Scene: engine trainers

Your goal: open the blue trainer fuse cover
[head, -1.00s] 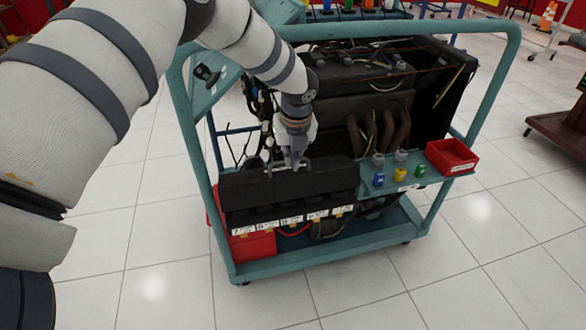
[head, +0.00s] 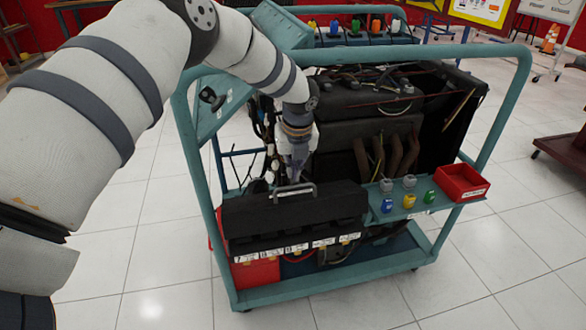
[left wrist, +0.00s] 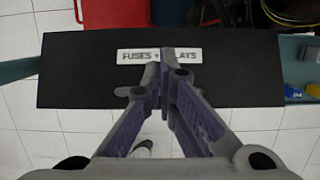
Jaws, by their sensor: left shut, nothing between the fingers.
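The black fuse cover (head: 290,212) is a long box across the near side of the blue trainer trolley (head: 183,130). A grey bar handle (head: 276,192) stands on it. In the left wrist view the cover (left wrist: 80,75) fills the middle, with a white label (left wrist: 135,56) reading fuses and relays, partly hidden by my fingers. My left gripper (head: 294,180) is just behind the handle in the head view. It also shows in the left wrist view (left wrist: 163,75), shut and empty over the cover. I cannot tell whether it touches the cover. My right gripper is out of view.
Blue, yellow and green caps (head: 409,201) stand on a side shelf with a red tray (head: 462,183). The dark engine (head: 375,115) stands behind the cover. A red box (head: 257,272) sits below it. The tiled floor in front is clear.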

